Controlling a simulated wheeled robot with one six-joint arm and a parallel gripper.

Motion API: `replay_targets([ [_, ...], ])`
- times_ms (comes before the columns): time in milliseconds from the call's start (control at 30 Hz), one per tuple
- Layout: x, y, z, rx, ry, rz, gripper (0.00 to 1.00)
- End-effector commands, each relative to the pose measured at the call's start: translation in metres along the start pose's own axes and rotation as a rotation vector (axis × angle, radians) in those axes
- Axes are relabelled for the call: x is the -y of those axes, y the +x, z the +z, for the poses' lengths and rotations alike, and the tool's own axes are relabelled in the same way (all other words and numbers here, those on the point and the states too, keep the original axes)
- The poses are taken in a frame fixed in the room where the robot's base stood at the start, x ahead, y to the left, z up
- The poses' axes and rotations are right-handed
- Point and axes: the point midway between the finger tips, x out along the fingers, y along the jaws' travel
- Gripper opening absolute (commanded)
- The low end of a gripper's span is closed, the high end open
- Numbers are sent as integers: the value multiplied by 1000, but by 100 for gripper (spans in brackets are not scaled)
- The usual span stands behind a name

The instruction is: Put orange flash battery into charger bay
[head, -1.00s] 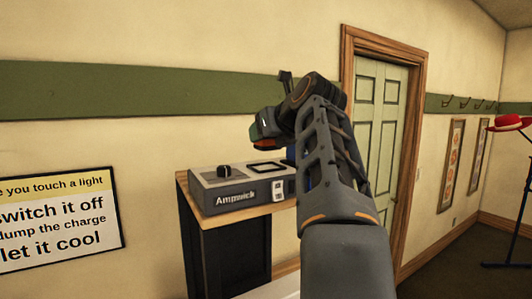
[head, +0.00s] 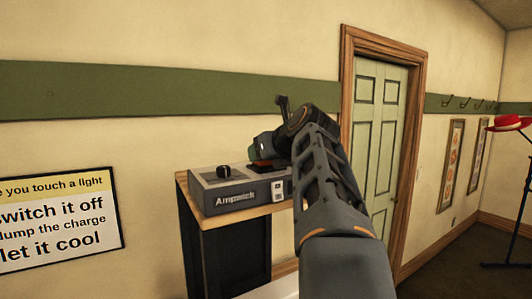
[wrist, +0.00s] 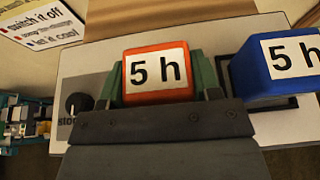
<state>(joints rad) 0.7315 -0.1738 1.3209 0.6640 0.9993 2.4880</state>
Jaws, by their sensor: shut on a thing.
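The orange battery (wrist: 157,76), with a white "5 h" label, is between the green fingers of my gripper (wrist: 160,80) in the wrist view. In the head view my gripper (head: 264,152) is low over the top of the grey charger (head: 235,193), and a strip of the orange battery (head: 259,162) shows below it. The charger's black-outlined bay (wrist: 289,105) shows partly in the wrist view, to the right of my gripper. I cannot tell whether the battery touches the charger, as my gripper hides its underside.
A blue battery (wrist: 275,68), also labelled "5 h", stands close on the right in the wrist view. The charger's black knob (head: 224,171) is on the left. The charger rests on a wooden-topped stand (head: 190,190) by the wall.

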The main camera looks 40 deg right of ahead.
Motion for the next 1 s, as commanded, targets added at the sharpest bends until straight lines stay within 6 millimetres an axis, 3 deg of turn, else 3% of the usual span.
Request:
replay_targets([
  [100, 0, 1, -4, 2, 0, 0, 23],
  [133, 0, 1, -3, 0, 0, 0, 60],
  [367, 0, 1, -3, -1, 0, 0, 82],
  [733, 0, -5, 0, 1, 0, -1, 83],
  [1000, 1, -54, 0, 1, 0, -5, 83],
])
